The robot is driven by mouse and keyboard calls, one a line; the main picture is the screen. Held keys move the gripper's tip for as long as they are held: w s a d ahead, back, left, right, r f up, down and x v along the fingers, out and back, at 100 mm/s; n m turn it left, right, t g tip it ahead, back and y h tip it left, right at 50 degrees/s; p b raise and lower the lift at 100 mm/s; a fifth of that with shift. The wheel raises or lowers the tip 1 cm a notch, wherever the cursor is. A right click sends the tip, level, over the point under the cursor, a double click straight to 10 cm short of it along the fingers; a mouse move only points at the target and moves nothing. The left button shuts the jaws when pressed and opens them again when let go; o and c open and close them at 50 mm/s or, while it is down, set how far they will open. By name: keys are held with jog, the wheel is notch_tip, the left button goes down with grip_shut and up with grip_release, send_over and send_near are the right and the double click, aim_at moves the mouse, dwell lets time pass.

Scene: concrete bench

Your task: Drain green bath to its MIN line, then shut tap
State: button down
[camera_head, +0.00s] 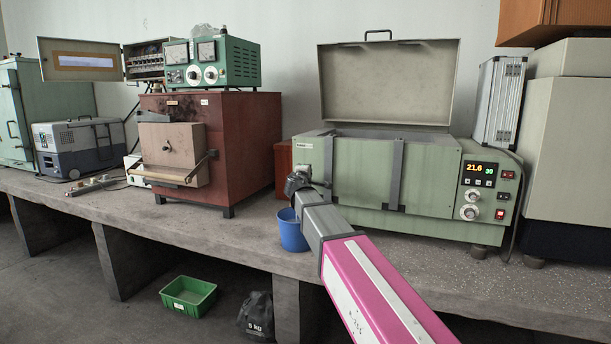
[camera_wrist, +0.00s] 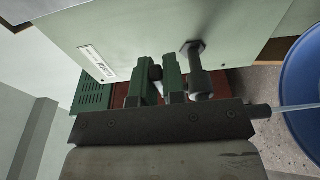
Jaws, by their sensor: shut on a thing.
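The green bath (camera_head: 362,175) stands on the bench with its lid (camera_head: 390,82) raised. Its liquid level and MIN line cannot be seen. My gripper (camera_head: 297,184) is at the bath's lower left front, hiding the tap in the head view. In the wrist view the tap's dark pipe (camera_wrist: 195,68) comes out of the bath's wall, and my gripper's green fingers (camera_wrist: 161,92) are shut beside it on what seems to be the tap handle, mostly hidden. A thin stream (camera_wrist: 292,108) runs from the spout toward the blue bucket (camera_wrist: 308,85), also in the head view (camera_head: 292,232).
A red-brown furnace (camera_head: 240,135) with a green power supply (camera_head: 230,60) on top stands to the left. The bath's control panel (camera_head: 478,190) shows 21.6 and 30. A green tray (camera_head: 188,297) and a black 5 kg bag (camera_head: 257,314) are on the floor.

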jog(key=shift+w+d+n+y, duration=0.1)
jog(key=shift+w+n+y, duration=0.1)
jog(key=shift+n+y, duration=0.55)
jog(key=shift+w+d+n+y, duration=0.15)
jog(key=shift+n+y, duration=0.2)
jog(key=shift+y, duration=0.8)
jog(key=shift+w+a+n+y, duration=0.1)
jog(key=shift+n+y, duration=0.2)
jog(key=shift+y, duration=0.1)
jog(key=c, duration=1.2)
grip_release()
jog(key=s, duration=1.1)
jog(key=shift+d, duration=0.35)
